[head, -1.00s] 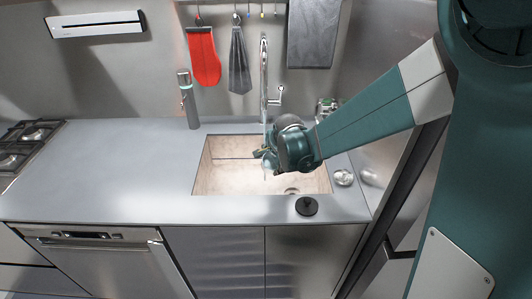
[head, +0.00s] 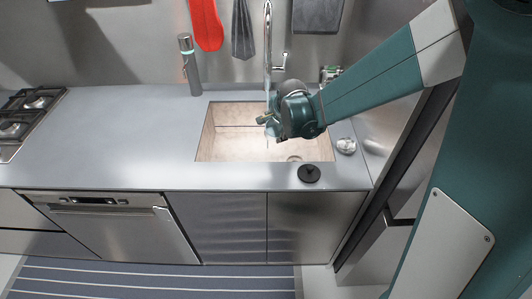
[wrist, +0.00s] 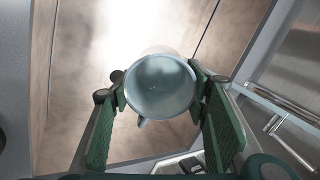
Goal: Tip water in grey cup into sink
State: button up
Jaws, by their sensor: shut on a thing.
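The grey cup (wrist: 160,85), pale blue-grey and round, is between the fingers of my gripper (wrist: 160,98) in the wrist view. The fingers are shut on its sides, and its open mouth faces the camera. A small handle shows at its lower edge. A pale spot shows inside; I cannot tell how much water is in it. In the head view my gripper (head: 268,120) holds the cup over the sink (head: 215,150), near its back right part. The cup is small and partly hidden there, so its exact tilt is unclear.
The tall tap (head: 267,40) stands right behind my gripper. A dark round object (head: 309,173) lies on the counter in front of the sink, and a metallic item (head: 346,145) sits to the right. A bottle (head: 190,65) stands behind left. The left counter (head: 110,130) is clear.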

jog(key=shift+w+a+r+g+p, duration=0.15)
jog(key=shift+a+r+p, duration=0.05)
jog(key=shift+a+p, duration=0.2)
jog(key=shift+w+a+r+g+p, duration=0.15)
jog(key=shift+a+p, duration=0.1)
jog(key=shift+a, duration=0.15)
jog(key=a+r+g+p, duration=0.2)
jog(key=a+p, duration=0.2)
jog(key=a, duration=0.3)
jog(key=a+r+g+h+p, duration=0.1)
jog(key=a+r+g+p, duration=0.2)
jog(key=a+p, duration=0.2)
jog(key=shift+a+r, duration=0.3)
jog(key=shift+a, duration=1.05)
jog(key=shift+f, duration=0.25)
jog(key=t+y+b, duration=0.1)
jog(key=t+y, duration=0.1)
jog(key=f+t+y+b, duration=0.1)
jog(key=t, duration=0.1)
jog(key=t+y+b, duration=0.1)
jog(key=t+y, duration=0.1)
jog(key=shift+w+a+f+y, duration=0.25)
jog(key=shift+w+a+y, duration=0.05)
jog(key=shift+w, duration=0.05)
jog(key=shift+t+y+b, duration=0.8)
jog(key=shift+b, duration=1.2)
